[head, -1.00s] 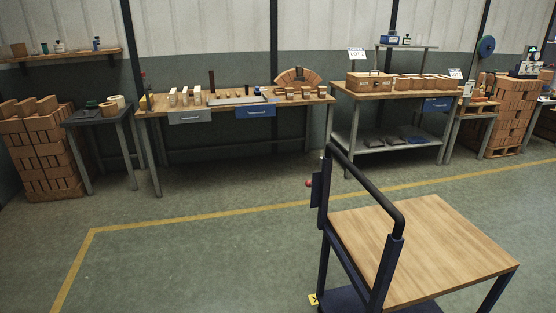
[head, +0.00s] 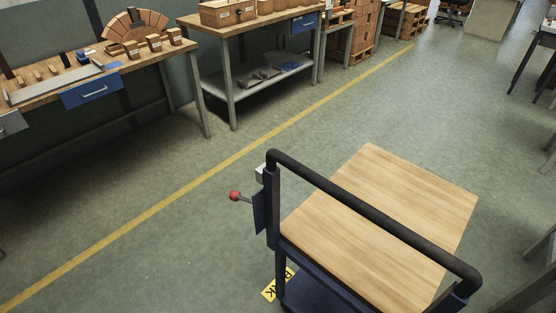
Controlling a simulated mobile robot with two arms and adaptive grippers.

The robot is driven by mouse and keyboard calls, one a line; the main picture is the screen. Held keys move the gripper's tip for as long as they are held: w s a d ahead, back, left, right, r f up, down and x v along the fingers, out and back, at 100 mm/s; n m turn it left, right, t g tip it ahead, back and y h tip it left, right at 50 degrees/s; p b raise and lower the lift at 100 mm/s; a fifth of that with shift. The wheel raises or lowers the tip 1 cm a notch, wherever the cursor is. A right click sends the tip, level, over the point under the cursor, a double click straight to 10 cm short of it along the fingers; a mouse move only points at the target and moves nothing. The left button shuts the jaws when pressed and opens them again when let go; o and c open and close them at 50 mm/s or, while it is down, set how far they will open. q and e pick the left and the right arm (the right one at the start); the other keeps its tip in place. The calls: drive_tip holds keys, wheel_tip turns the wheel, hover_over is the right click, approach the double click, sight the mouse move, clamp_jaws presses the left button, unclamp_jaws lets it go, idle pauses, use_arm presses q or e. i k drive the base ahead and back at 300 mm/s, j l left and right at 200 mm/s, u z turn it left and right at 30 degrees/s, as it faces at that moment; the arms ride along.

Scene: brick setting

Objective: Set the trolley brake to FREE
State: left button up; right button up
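The trolley (head: 382,215) stands at the lower right, with a wooden top, a dark blue frame and a black push handle (head: 365,205). A lever with a red ball knob (head: 235,196) sticks out to the left from a dark blue plate (head: 259,211) on the trolley's left upright. I take this lever to be the brake; its setting marks cannot be read from here. A yellow label (head: 277,285) with black lettering, partly hidden, shows low beside the frame. Neither of my grippers is in view.
A yellow floor line (head: 190,185) runs diagonally behind the trolley. Workbenches with bricks stand along the wall, one with a blue drawer (head: 92,90), another with a lower shelf (head: 263,80). The floor left of the trolley is clear.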

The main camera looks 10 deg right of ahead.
sight(235, 196)
drive_tip(key=i+j+z, duration=0.4)
drive_tip(key=j+z, duration=0.2)
drive_tip(key=i+j+z, duration=0.25)
drive_tip(key=j, duration=0.15)
drive_tip(key=j+z, duration=0.3)
drive_tip(key=i+j+z, duration=0.1)
drive_tip(key=j+z, duration=0.2)
drive_tip(key=j, duration=0.2)
drive_tip(key=j+z, duration=0.3)
drive_tip(key=j, duration=0.15)
